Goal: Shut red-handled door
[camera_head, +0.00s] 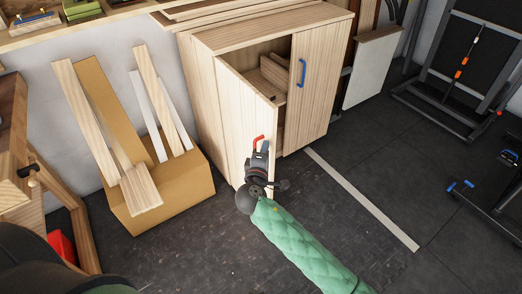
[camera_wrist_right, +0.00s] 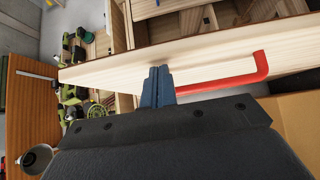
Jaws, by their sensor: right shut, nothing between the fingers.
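The red-handled door (camera_head: 232,118) is the left door of a light wooden cabinet (camera_head: 212,55). It stands ajar, swung outward, with shelves showing behind it. Its red handle (camera_head: 258,142) shows just above my right gripper (camera_head: 257,160). In the right wrist view the red handle (camera_wrist_right: 235,80) lies to the right of the gripper fingers (camera_wrist_right: 158,86), which are shut with nothing between them. The fingertips are at the door panel (camera_wrist_right: 110,73); I cannot tell whether they touch it. My left gripper is not in view.
The right cabinet door with a blue handle (camera_head: 302,72) is shut. A cardboard box (camera_head: 170,200) with wooden boards stands left of the cabinet. A workbench (camera_head: 12,150) is at the far left. The dark floor (camera_head: 380,160) to the right is mostly clear.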

